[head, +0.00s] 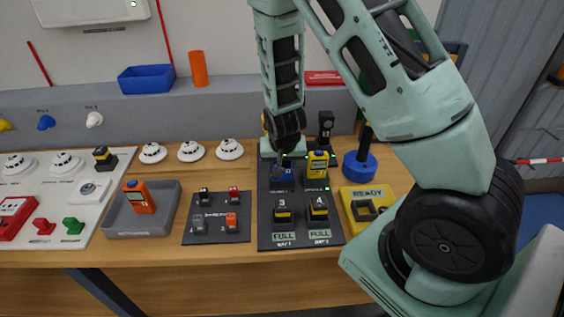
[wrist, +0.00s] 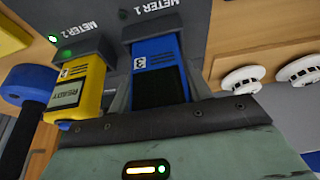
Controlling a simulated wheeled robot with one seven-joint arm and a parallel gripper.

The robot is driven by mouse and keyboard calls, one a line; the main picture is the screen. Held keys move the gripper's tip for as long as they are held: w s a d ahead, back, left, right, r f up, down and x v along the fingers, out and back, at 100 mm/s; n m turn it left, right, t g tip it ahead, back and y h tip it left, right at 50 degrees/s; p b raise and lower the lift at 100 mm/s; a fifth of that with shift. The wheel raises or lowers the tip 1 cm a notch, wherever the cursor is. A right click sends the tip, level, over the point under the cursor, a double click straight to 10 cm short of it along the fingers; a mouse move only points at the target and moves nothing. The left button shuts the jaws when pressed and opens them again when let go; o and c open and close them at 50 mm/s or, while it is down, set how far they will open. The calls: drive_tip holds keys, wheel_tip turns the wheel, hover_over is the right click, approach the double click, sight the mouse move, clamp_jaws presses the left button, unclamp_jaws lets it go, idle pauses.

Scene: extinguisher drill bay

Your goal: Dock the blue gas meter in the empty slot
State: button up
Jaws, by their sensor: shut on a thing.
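The blue gas meter (wrist: 158,62) is between the fingers of my gripper (wrist: 160,92), which is shut on it. In the wrist view its far end meets the dark slot block (wrist: 148,28) under the METER 1 label; I cannot tell how fully it is seated. In the head view the blue meter (head: 283,181) is at the back left of the black dock board (head: 297,228), partly hidden by my gripper (head: 287,155). A yellow meter (wrist: 83,85) stands in the METER 2 slot beside it and also shows in the head view (head: 318,164).
A blue round-based object (head: 360,167) and yellow READY block (head: 365,203) are to the right. A grey tray (head: 165,229) holds an orange device (head: 139,196). White detectors (head: 190,151) line the back left.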

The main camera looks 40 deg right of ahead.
drive_tip(key=shift+f+b, duration=0.5)
drive_tip(key=shift+f, duration=0.15)
drive_tip(key=o, duration=1.5)
drive_tip(key=shift+r, duration=0.1)
drive_tip(key=shift+r+p, duration=2.95)
drive_tip(key=shift+r, duration=0.5)
